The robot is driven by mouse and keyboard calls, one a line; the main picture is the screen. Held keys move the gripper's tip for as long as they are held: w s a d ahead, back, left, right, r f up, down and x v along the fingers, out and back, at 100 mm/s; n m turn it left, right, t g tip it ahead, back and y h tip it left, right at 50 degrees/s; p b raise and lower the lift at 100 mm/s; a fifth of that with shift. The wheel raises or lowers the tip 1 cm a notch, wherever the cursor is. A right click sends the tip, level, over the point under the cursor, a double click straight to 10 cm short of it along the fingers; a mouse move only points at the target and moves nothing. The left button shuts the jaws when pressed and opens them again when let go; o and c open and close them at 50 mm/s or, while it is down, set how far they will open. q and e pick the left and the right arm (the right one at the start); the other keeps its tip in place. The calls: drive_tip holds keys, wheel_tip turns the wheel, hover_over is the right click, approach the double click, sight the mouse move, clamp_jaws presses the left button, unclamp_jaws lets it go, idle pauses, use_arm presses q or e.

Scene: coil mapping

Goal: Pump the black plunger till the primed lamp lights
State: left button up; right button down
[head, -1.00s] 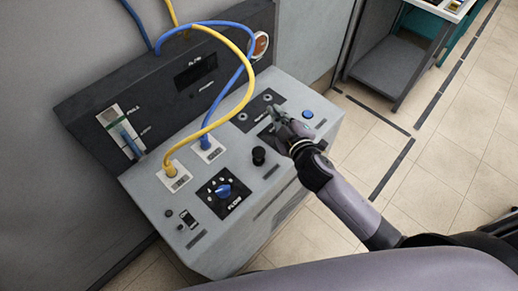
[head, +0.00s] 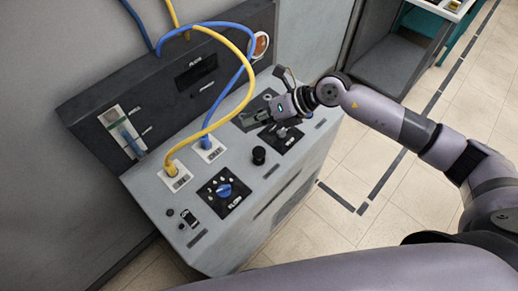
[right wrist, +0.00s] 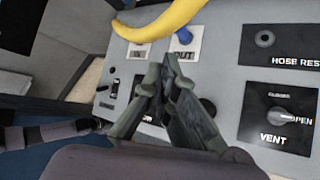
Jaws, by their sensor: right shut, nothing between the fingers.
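The black plunger (head: 258,155) is a round black knob standing on the sloped grey console top (head: 222,165). In the right wrist view the plunger (right wrist: 208,106) is partly hidden behind my gripper finger. My right gripper (head: 246,119) is shut and empty, above the console behind the plunger and apart from it. Its closed fingertips (right wrist: 172,62) point toward the OUT socket plate in the right wrist view. A dark upright panel (head: 200,80) carries a display and small labels; I cannot make out a lit primed lamp. My left gripper is not in view.
A yellow hose (head: 215,128) and a blue hose (head: 228,92) arch over the console from two sockets. A blue FLOW dial (head: 224,190) sits in front. The VENT knob (right wrist: 280,113) and HOSE REST plate (right wrist: 266,40) are near my gripper. A level gauge (head: 124,132) is at left.

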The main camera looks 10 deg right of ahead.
sight(258, 149)
drive_tip(key=shift+w+d+f+h, duration=0.1)
drive_tip(key=shift+d+f+h, duration=0.2)
drive_tip(key=shift+d, duration=0.3)
drive_tip(key=shift+d+f+h, duration=0.25)
drive_tip(key=shift+d+h, duration=0.05)
drive_tip(key=shift+d, duration=0.25)
wheel_tip(258, 149, down, 9)
drive_tip(key=b, duration=0.6)
drive_tip(key=shift+r+b, duration=0.1)
drive_tip(key=shift+b, duration=0.2)
idle(0.5)
drive_tip(key=shift+f, duration=0.4)
drive_tip(key=shift+f+b, duration=1.4)
drive_tip(key=shift+f, duration=0.2)
idle(1.1)
drive_tip(key=shift+r, duration=0.15)
drive_tip(key=shift+r+p, duration=1.5)
drive_tip(key=shift+r, duration=0.4)
